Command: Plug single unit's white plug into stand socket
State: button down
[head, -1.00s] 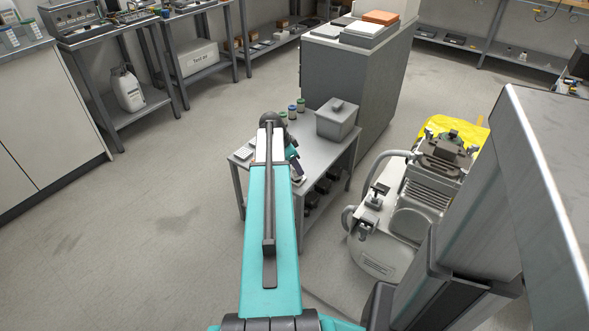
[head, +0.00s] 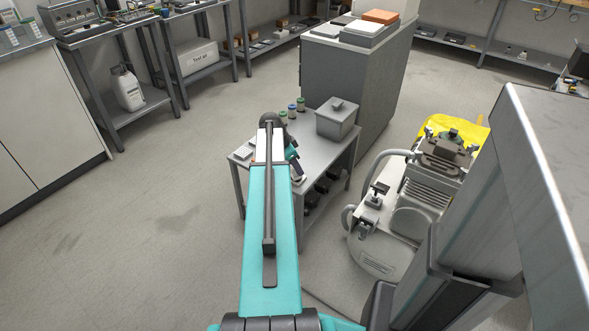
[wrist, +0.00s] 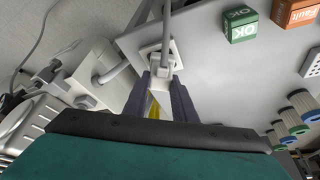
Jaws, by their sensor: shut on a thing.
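My gripper (wrist: 163,103) has dark purple fingers closed on a white plug (wrist: 163,80). A grey cable (wrist: 167,28) runs up from the plug in the wrist view. A white square socket plate (wrist: 151,47) lies right behind the plug on the pale stand surface (wrist: 205,60). The plug overlaps the plate's lower edge; I cannot tell whether its pins are in. In the head view my gripper (head: 297,171) is low over the near right part of the small grey stand (head: 318,155), largely hidden by my arm. The compressor unit (head: 405,205) stands right of the stand.
A grey lidded box (head: 337,120) and small jars (head: 292,110) stand on the stand. A tall grey cabinet (head: 372,90) is behind. Floor at left is clear.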

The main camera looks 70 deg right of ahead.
jog(key=shift+f, duration=0.2)
jog(key=c, duration=1.4)
grip_release()
jog(key=shift+o, duration=0.6)
jog(key=o, duration=0.4)
jog(key=shift+s, duration=0.1)
jog(key=shift+r, duration=0.15)
jog(key=shift+s+r+p, duration=0.1)
jog(key=shift+r+p, duration=1.9)
jog(key=shift+r, duration=1.35)
